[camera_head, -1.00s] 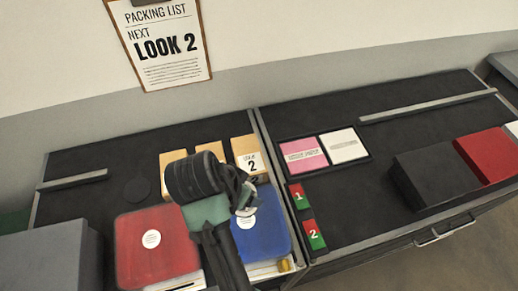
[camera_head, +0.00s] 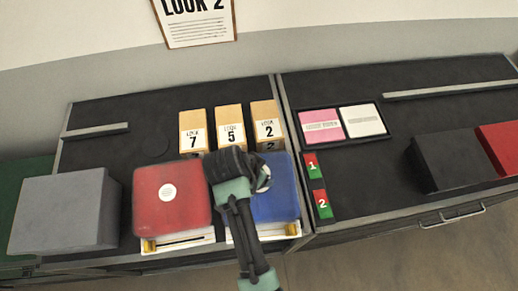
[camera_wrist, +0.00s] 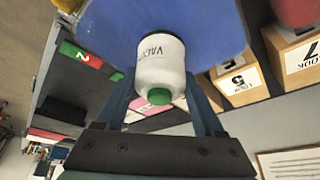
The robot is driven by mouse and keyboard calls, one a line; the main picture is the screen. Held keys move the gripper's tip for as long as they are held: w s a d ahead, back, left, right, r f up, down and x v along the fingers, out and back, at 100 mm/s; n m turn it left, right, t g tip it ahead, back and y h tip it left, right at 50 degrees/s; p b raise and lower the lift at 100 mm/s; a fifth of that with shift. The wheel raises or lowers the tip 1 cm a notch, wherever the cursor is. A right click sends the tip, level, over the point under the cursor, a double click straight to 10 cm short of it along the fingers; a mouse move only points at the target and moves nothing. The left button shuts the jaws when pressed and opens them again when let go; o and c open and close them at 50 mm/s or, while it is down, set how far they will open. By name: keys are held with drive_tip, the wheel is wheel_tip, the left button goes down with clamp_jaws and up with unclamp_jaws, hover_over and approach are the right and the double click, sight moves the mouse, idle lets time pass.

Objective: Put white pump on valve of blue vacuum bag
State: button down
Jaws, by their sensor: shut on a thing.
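The white pump (camera_wrist: 160,60), with dark lettering and a green end, is between the two fingers of my gripper (camera_wrist: 160,86) in the wrist view. My gripper is shut on it. A white sliver of the pump (camera_head: 264,178) shows beside my arm in the head view. The blue vacuum bag (camera_head: 276,196) lies at the right end of the left table, partly covered by my arm. It also fills the top of the wrist view (camera_wrist: 215,28), directly behind the pump. The bag's valve is hidden, and I cannot tell whether pump and bag touch.
A red bag (camera_head: 172,205) lies left of the blue one, beside a grey box (camera_head: 64,212). Several tan LOOK boxes (camera_head: 230,128) stand behind. Red-green number tags (camera_head: 312,166), a tray with pink (camera_head: 321,126) and white cards, and a black box (camera_head: 455,160) are to the right.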

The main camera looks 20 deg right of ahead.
drive_tip(key=shift+f, duration=0.15)
unclamp_jaws()
drive_tip(key=v, duration=1.2)
drive_tip(key=w+a+r+n+t, duration=0.15)
drive_tip(key=w+r+t, duration=0.3)
drive_tip(key=r, duration=0.55)
drive_tip(key=w+a+r+n+t+y, duration=0.1)
drive_tip(key=w+r+n+t, duration=0.3)
drive_tip(key=r, duration=0.5)
drive_tip(key=w+a+r+n+t, duration=0.1)
drive_tip(key=w+a+r+t, duration=0.1)
drive_tip(key=w+r+t, duration=0.6)
drive_tip(key=s+a+r+n+t+y, duration=0.1)
drive_tip(key=s+r+n+t, duration=0.1)
drive_tip(key=r, duration=0.8)
drive_tip(key=s+a+r+n+t+y, duration=0.1)
drive_tip(key=s+r+n+t, duration=0.1)
drive_tip(key=s+r+t, duration=0.2)
drive_tip(key=s+a+r+n+t+y, duration=0.1)
drive_tip(key=s+a+r+n+t, duration=0.1)
drive_tip(key=s+r, duration=0.6)
wheel_tip(320, 180, up, 8)
drive_tip(key=shift+s+f+t+b, duration=0.2)
drive_tip(key=shift+t+b, duration=0.15)
drive_tip(key=shift+t, duration=0.1)
